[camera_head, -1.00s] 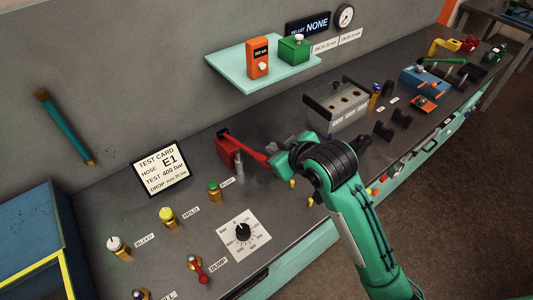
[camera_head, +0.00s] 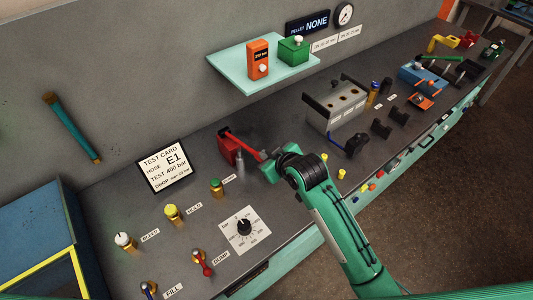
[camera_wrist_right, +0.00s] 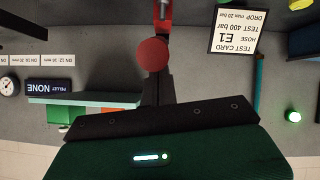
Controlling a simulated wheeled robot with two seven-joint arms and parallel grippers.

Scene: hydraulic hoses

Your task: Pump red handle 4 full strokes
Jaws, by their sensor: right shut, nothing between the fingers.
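The red hand pump (camera_head: 226,151) stands on the grey bench right of the test card. Its red handle (camera_head: 243,146) slants from the pump down to the right, ending at my right gripper (camera_head: 268,160). In the right wrist view the handle's round red end (camera_wrist_right: 152,54) is just beyond the dark fingers of my right gripper (camera_wrist_right: 157,82). The fingers are shut with nothing between them; whether they touch the handle I cannot tell. The test card (camera_head: 164,167) reads hose E1, test 400 bar. My left gripper is not in view.
Left of the pump stand the green (camera_head: 215,187), yellow HOLD (camera_head: 173,214) and white BLEED (camera_head: 125,241) knobs, and the red DUMP lever (camera_head: 203,262). A pressure dial (camera_head: 243,227) lies in front. A grey block with holes (camera_head: 336,103) stands to the right, behind a black-handled part (camera_head: 352,143).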

